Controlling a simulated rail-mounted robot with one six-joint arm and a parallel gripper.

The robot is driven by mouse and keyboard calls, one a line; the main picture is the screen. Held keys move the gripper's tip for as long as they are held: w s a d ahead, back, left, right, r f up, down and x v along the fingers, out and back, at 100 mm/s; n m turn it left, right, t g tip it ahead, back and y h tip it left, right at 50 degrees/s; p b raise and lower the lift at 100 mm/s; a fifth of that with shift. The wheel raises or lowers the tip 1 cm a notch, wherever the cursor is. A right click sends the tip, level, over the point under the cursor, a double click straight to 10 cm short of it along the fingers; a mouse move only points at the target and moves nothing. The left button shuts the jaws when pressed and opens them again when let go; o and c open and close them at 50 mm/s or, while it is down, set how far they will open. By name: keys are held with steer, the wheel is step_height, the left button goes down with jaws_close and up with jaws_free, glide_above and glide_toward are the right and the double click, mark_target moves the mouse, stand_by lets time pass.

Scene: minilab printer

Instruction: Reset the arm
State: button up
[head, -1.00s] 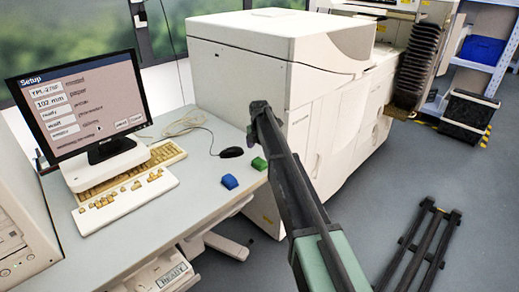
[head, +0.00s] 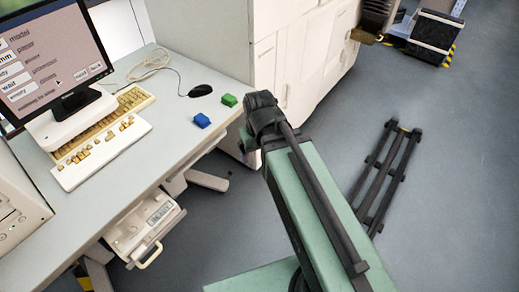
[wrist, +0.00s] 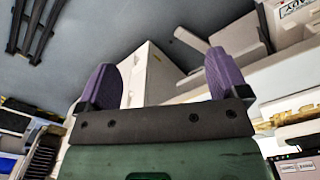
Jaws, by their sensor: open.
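My arm (head: 310,200), black and green, rises from the lower middle of the head view and is folded back near the desk's right edge. The gripper's fingers are hidden behind the arm in the head view. In the wrist view my gripper (wrist: 165,85) shows two purple fingers spread wide apart, with nothing between them. The wrist picture is tilted, with the floor at upper left and the white printer (wrist: 150,70) beyond the fingers.
The desk (head: 165,125) at left holds a monitor (head: 50,60), a keyboard (head: 100,150), a black mouse (head: 199,91), a blue block (head: 202,120) and a green block (head: 229,100). The large white printer (head: 300,50) stands behind. Black rails (head: 385,175) lie on open floor at right.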

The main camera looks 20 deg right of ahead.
steer(key=shift+m, duration=0.5)
steer(key=r+p, duration=0.2)
steer(key=s+r+p, duration=0.1)
steer(key=r+p, duration=0.1)
steer(key=shift+r, duration=0.2)
steer(key=shift+f, duration=0.45)
steer(key=shift+c, duration=1.4)
